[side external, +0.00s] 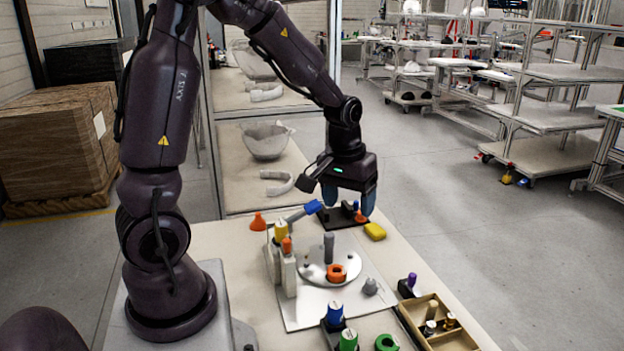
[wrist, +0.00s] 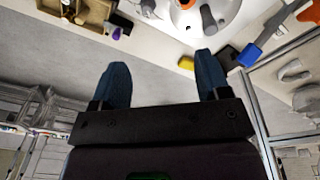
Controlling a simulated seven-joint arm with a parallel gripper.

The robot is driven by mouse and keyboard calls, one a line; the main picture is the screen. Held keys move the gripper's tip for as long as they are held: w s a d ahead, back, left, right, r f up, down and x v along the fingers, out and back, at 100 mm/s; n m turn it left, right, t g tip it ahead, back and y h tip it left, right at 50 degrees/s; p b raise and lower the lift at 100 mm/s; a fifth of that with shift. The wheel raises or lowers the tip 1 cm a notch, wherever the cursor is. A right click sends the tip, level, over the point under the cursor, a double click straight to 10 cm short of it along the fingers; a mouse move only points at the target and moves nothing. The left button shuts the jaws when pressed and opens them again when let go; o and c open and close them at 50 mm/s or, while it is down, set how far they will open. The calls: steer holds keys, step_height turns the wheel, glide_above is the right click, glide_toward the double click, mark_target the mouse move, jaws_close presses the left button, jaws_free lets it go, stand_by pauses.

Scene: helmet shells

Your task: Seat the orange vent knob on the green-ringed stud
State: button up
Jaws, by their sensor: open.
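My gripper (side external: 349,205) is open and empty. Its blue fingers point down over the far end of the table and also show in the wrist view (wrist: 162,75). A small orange knob-like piece (side external: 360,216) sits at the dark plate (side external: 335,222), close to the right finger. Another orange piece, flared at the bottom (side external: 258,222), stands at the far left edge and shows in the wrist view (wrist: 312,12). I cannot tell which is the vent knob. A white shell (side external: 312,275) carries a grey post, small studs and an orange ring (side external: 336,273). I cannot make out a green-ringed stud.
A yellow block (side external: 375,231) lies right of the dark plate. A blue-ended tool (side external: 313,206) leans left of it. White posts (side external: 289,272) with coloured tops stand left of the shell. A wooden tray (side external: 408,308), a green ring (side external: 387,343) and blue and green capped pieces are nearer.

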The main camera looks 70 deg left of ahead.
steer(key=s+d+r+m+t, duration=0.4)
steer(key=s+d+r+m, duration=0.4)
steer(key=s+d+r, duration=0.4)
steer(key=shift+r, duration=0.65)
